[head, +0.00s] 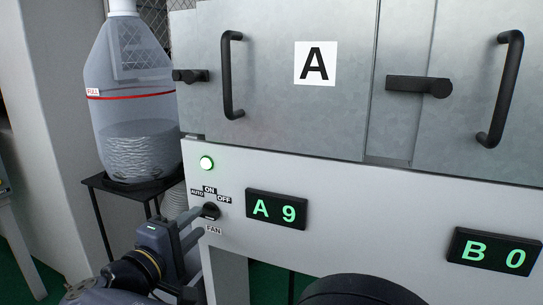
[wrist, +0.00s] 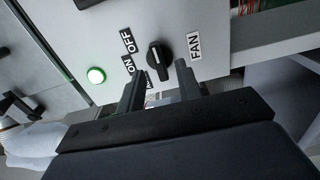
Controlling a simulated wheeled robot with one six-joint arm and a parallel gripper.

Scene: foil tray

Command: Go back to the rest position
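My gripper (head: 198,223) is in front of the white panel of the metal cabinet, at lower left in the head view. Its two dark fingers are spread apart with nothing between them that I see held. The black fan knob (head: 210,211) is close to the fingertips. In the wrist view the fingertips of my gripper (wrist: 158,78) lie either side of and just short of the knob (wrist: 160,57). I cannot tell whether a finger touches it. The exact position of the knob's pointer is hard to read.
A green lamp (head: 206,163) is lit above the knob. Displays read A 9 (head: 277,208) and B 0 (head: 494,251). Door A (head: 270,85) with its black handle is shut above. A large bottle (head: 135,105) stands on a black stand (head: 125,192) at left.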

